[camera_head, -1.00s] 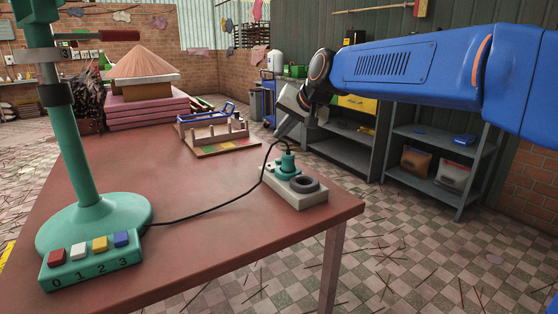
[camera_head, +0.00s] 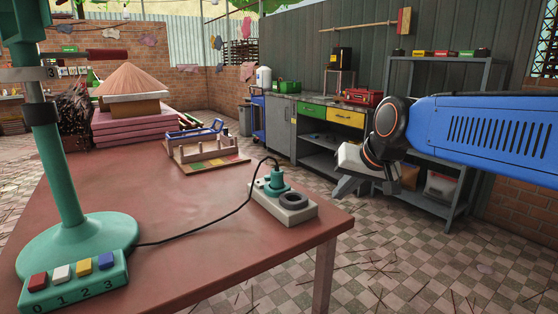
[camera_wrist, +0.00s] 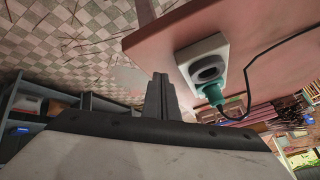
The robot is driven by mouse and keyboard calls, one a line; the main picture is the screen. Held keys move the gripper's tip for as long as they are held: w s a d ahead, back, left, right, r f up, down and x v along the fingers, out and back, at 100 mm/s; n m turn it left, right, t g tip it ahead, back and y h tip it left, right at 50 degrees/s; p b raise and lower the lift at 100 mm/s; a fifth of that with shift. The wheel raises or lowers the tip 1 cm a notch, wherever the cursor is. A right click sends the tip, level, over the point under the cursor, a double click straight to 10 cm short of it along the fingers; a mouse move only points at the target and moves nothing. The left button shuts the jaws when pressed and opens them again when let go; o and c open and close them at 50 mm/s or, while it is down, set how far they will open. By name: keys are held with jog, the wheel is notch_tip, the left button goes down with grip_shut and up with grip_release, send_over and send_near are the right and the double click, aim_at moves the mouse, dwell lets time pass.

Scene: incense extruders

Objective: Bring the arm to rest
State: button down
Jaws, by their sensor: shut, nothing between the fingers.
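My gripper (camera_head: 347,186) hangs off the right side of the red table (camera_head: 200,240), past its edge, over the open floor. Its fingers are shut together and empty; they also show in the wrist view (camera_wrist: 161,98). My blue arm reaches in from the right in the head view. A power strip (camera_head: 298,212) with a green plug (camera_head: 275,181) lies on the table corner, left of my gripper and apart from it. The strip also shows in the wrist view (camera_wrist: 204,58).
A green stand base (camera_head: 80,245) with a button box (camera_head: 75,287) is at the left. Grey shelves (camera_head: 447,170) stand behind my arm.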

jog(key=s+d+f+h, duration=0.1)
jog(key=s+d+f, duration=0.3)
jog(key=s, duration=0.4)
jog(key=s+d+f+g+h, duration=0.1)
jog(key=s+d+f, duration=0.4)
jog(key=s+f, duration=0.2)
jog(key=s+d+f+g+h, duration=0.1)
jog(key=s+d+f, duration=0.3)
jog(key=s, duration=0.5)
notch_tip(320, 180, down, 2)
jog(key=shift+d+n, duration=0.3)
